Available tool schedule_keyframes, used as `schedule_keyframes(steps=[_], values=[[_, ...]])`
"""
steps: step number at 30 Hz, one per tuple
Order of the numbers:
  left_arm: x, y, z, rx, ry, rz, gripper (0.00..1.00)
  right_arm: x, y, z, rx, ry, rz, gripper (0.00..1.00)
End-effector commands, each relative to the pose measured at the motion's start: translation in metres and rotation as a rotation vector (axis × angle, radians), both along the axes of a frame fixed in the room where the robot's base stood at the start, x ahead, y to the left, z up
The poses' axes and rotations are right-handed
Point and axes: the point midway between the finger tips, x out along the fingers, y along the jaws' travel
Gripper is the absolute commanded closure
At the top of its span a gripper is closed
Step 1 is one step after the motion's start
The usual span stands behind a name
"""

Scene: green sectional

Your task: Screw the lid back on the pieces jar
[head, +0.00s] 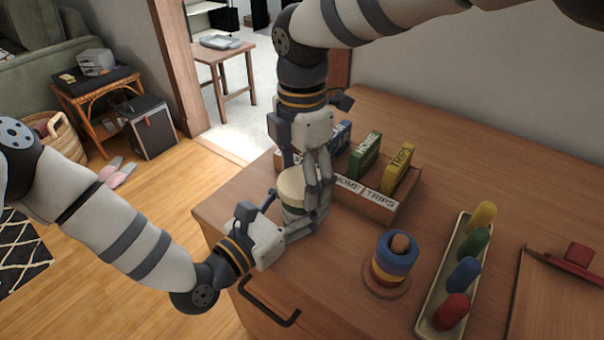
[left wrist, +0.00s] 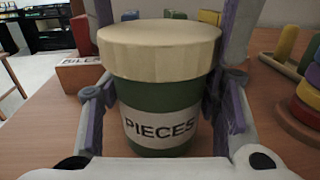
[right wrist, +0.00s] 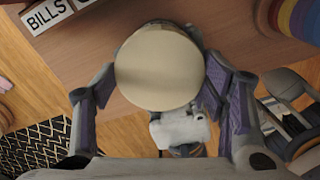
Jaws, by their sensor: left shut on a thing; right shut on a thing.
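The green pieces jar (left wrist: 160,100) stands upright on the desk near its left edge, with a white PIECES label. Its cream lid (left wrist: 160,48) sits on top and looks level; whether the threads are engaged cannot be seen. The lid also shows in the head view (head: 292,184) and from above in the right wrist view (right wrist: 160,70). My left gripper (head: 300,228) is shut around the jar body from the front left. My right gripper (head: 318,172) comes from above and is shut on the lid, a finger on either side of it.
Close behind the jar stands a wooden box (head: 366,203) with upright blue, green and yellow files. To the right are a ring stacker (head: 391,262), a tray of coloured pegs (head: 430,300) and a wooden board (head: 560,300). A dark handle (head: 268,308) is on the desk's front.

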Motion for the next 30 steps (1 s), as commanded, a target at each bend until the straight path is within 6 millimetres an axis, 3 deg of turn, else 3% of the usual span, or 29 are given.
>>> schedule_keyframes(steps=[9, 12, 15, 18, 23, 24, 26, 30], values=[[-0.0004, -0.0003, -0.0005, 0.0, 0.0, -0.001, 1.0, 0.0004, -0.0005, -0.002, -0.001, -0.007, -1.482, 0.68], [-0.0004, -0.0003, -0.0005, 0.0, 0.0, -0.001, 1.0, 0.0006, -0.0006, -0.0021, 0.002, -0.007, -1.928, 0.68], [-0.0004, -0.0003, -0.0005, 0.0, 0.0, -0.001, 1.0, 0.0005, -0.0003, -0.0023, 0.004, 0.001, -2.261, 0.68], [-0.0005, -0.0004, -0.0005, 0.0, 0.0, -0.001, 1.0, 0.0005, -0.0002, -0.0025, 0.004, 0.002, -2.478, 0.67], [-0.0005, -0.0004, -0.0004, -0.001, 0.001, -0.001, 1.0, 0.0003, -0.0001, -0.0026, 0.003, 0.002, -2.479, 0.67], [-0.0005, -0.0004, -0.0004, -0.001, 0.001, -0.001, 1.0, 0.0002, -0.0002, -0.0026, 0.003, 0.002, -2.479, 0.25], [-0.0004, -0.0003, -0.0004, -0.001, 0.001, -0.001, 1.0, 0.0002, -0.0001, -0.0026, 0.003, 0.002, -2.478, 0.11], [-0.0003, -0.0002, -0.0005, 0.0, 0.0, -0.001, 1.0, 0.0001, 0.0001, -0.0023, 0.003, 0.002, -2.476, 0.11]])
